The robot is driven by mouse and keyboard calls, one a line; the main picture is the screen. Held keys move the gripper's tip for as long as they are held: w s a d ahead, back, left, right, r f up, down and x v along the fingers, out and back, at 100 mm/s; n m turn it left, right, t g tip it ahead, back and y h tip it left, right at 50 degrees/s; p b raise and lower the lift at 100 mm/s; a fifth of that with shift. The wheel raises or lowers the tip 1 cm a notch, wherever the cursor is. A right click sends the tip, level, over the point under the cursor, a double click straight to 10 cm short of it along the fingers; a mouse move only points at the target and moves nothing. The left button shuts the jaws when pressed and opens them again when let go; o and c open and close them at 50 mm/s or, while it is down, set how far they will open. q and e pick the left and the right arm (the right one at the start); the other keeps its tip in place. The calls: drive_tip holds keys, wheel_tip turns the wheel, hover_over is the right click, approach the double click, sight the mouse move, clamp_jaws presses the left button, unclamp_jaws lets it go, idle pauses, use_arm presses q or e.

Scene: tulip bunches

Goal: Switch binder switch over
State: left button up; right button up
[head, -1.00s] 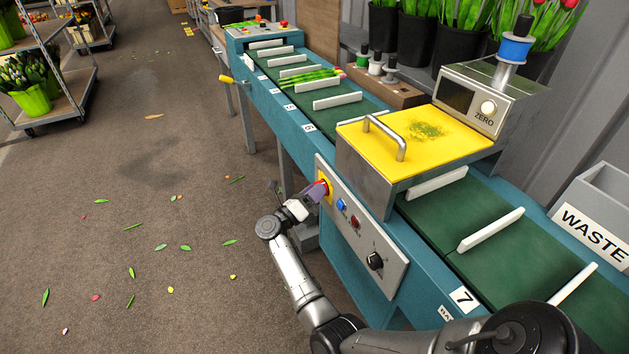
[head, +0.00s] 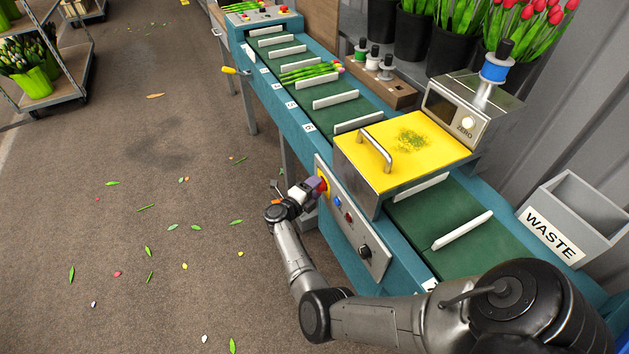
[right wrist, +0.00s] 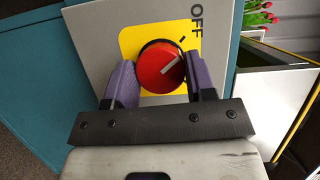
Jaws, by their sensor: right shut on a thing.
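The binder switch is a red round knob (right wrist: 162,68) on a yellow plate (right wrist: 130,42) fixed to the grey control panel (head: 350,222) on the conveyor's side. A pale pointer line on the knob slants to the upper right in the right wrist view. The word OFF and a short black tick stand at the plate's upper right there. My right gripper (head: 316,186) has its purple fingers on both sides of the knob and is shut on it; its fingertips also show in the right wrist view (right wrist: 161,80). My left gripper is not in view.
A blue button (head: 337,202), a dark red button (head: 348,217) and a black knob (head: 365,252) sit beside the switch. The yellow-topped binder (head: 405,150) rises above the panel. A waste bin (head: 570,222) stands at right. The floor at left is open, with scattered leaves.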

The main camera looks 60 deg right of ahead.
drive_tip(key=shift+r+n+y+p, duration=0.1)
drive_tip(key=shift+n+y+p, duration=0.3)
drive_tip(key=shift+n+p, duration=0.45)
drive_tip(key=o, duration=0.9)
drive_tip(key=shift+o, duration=0.2)
drive_tip(key=shift+a, duration=0.1)
